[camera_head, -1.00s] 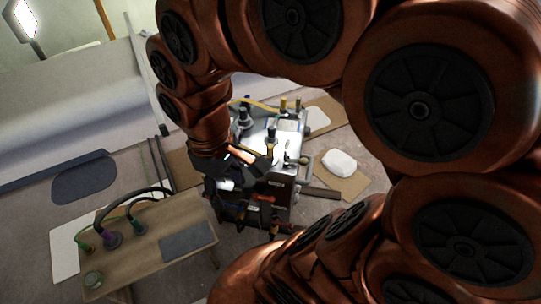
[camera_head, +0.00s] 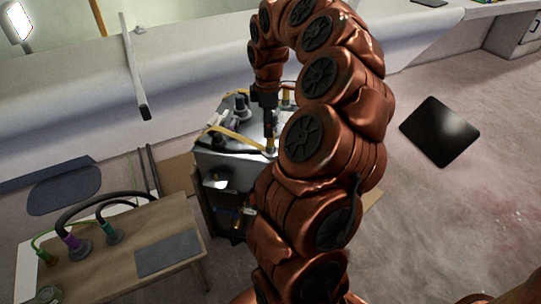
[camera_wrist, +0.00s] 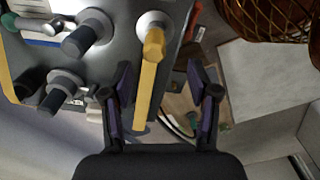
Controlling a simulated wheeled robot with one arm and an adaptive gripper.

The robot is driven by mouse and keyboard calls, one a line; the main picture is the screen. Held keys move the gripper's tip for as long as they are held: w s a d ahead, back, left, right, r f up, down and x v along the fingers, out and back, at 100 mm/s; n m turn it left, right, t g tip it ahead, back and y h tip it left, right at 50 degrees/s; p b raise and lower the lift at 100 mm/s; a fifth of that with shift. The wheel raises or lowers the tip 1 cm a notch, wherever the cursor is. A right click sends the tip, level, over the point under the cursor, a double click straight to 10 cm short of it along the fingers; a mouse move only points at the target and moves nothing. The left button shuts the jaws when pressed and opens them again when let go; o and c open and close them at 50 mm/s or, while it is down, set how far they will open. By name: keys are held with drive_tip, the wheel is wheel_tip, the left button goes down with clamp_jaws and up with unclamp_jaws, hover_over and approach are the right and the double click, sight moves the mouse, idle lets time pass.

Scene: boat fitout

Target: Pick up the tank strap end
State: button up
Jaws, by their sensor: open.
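A yellow strap (camera_wrist: 145,88), which I take to be the tank strap, runs down the wrist view from a rounded yellow piece (camera_wrist: 154,42) near a pale round base. My gripper (camera_wrist: 160,78) is open and empty, with one dark finger on each side of the strap; the strap lies nearer the left finger. I cannot tell how far the fingertips are above it. In the head view, the strap (camera_head: 238,138) crosses the top of a grey cabinet (camera_head: 232,161). My gripper (camera_head: 270,128) points down at the cabinet top, and my arm hides the cabinet's right side.
Dark-capped fittings (camera_wrist: 80,35) stand left of the strap in the wrist view. In the head view, a wooden bench (camera_head: 125,255) with hoses stands at left, and a black panel (camera_head: 440,131) lies on open floor at right.

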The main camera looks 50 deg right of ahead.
sight(270, 145)
drive_tip(key=shift+s+d+f, duration=0.1)
drive_tip(key=shift+d+f, duration=0.4)
drive_tip(key=shift+f, duration=0.35)
drive_tip(key=shift+a+f+b, duration=0.1)
drive_tip(key=shift+f+b, duration=0.85)
drive_tip(key=shift+f, duration=2.5)
clamp_jaws()
